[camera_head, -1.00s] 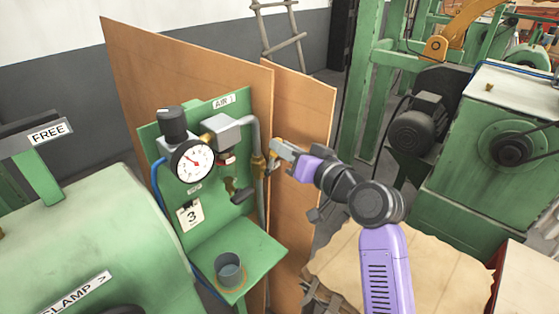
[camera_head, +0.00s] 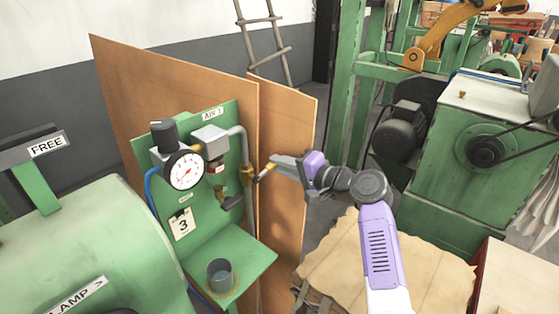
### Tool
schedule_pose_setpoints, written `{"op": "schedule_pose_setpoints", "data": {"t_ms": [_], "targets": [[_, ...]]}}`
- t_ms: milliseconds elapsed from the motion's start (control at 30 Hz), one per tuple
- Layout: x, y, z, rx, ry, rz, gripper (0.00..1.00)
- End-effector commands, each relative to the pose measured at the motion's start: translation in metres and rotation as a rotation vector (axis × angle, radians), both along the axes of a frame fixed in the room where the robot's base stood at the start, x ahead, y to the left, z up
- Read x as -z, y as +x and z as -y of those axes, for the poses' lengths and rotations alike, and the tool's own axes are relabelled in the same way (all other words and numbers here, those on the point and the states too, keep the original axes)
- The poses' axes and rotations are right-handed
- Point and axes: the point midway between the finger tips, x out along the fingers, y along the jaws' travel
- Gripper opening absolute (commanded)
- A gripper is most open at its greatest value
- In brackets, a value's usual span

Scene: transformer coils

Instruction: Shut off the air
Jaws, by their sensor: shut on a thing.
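The green air panel (camera_head: 227,125) carries an "AIR 1" label, a round white gauge (camera_head: 186,170) with a red needle, and a grey pipe (camera_head: 244,148). A brass valve (camera_head: 247,175) sits on that pipe at the panel's right edge. My gripper (camera_head: 272,170) reaches in from the right, just right of the valve. It is shut on the valve's small brass handle (camera_head: 264,174), which is mostly hidden between the fingers. The handle points right and slightly up from the valve. The gauge reading is too small to tell.
A grey cup (camera_head: 220,275) stands on the panel's green shelf (camera_head: 254,262). Brown boards (camera_head: 285,150) stand close behind the valve and gripper. A green machine with a "FREE" sign (camera_head: 47,146) fills the left; another green machine (camera_head: 440,170) stands right.

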Motion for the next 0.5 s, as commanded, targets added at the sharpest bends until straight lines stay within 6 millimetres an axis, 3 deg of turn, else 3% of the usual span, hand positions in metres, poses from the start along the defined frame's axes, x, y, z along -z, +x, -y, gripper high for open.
{"op": "schedule_pose_setpoints", "data": {"t_ms": [500], "targets": [[0.014, 0.002, 0.002, 0.001, 0.117, -0.151, 0.0]]}}
